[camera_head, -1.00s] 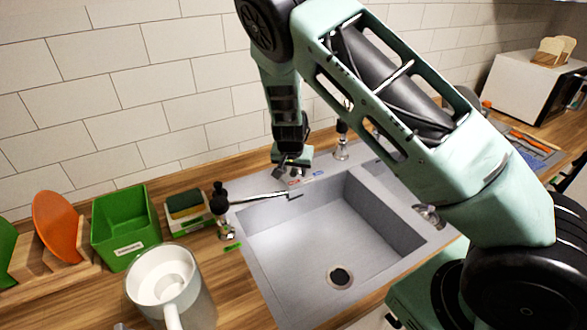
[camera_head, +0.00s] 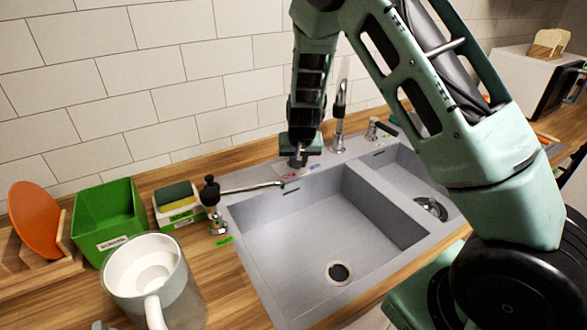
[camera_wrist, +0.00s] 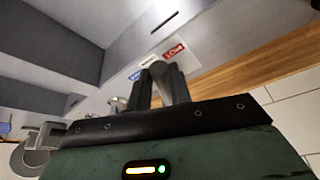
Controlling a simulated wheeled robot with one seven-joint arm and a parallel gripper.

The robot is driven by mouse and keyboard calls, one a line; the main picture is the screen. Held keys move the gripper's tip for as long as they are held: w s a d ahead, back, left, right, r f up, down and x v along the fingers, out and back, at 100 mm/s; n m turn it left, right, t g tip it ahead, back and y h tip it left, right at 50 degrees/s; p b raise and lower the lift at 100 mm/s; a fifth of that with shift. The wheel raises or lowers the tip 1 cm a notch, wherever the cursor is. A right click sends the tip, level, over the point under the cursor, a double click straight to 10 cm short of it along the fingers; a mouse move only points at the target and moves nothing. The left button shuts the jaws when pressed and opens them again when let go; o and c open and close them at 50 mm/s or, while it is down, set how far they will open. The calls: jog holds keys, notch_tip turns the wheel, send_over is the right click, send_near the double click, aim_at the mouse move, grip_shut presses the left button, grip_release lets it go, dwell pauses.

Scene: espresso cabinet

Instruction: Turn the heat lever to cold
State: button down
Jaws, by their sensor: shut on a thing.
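My gripper (camera_head: 297,160) points down at the back rim of the sink in the head view. It also shows in the wrist view (camera_wrist: 160,86), with its two dark fingers close together around the rounded grey end of the heat lever (camera_wrist: 158,68). Most of the lever is hidden by the fingers and, in the head view, by my gripper. A white label plate (camera_wrist: 190,47) lies just beyond the lever, with a red mark (camera_wrist: 174,52) to the right and a blue mark (camera_wrist: 135,75) to the left. Their words are too small to read surely.
The grey sink (camera_head: 250,235) has two basins. A slim silver rod (camera_head: 250,188) reaches over its back left. A black-topped fixture (camera_head: 210,192), a sponge box (camera_head: 178,213), a green bin (camera_head: 105,235) and a white mug (camera_head: 180,290) stand left. A tap (camera_head: 339,120) stands right of my gripper.

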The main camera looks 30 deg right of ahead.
dwell(0.3)
jog(key=c, duration=1.3)
grip_release()
jog(key=shift+r, duration=0.1)
jog(key=v, duration=1.7)
jog(key=shift+s+d, duration=0.1)
jog(key=shift+s, duration=0.15)
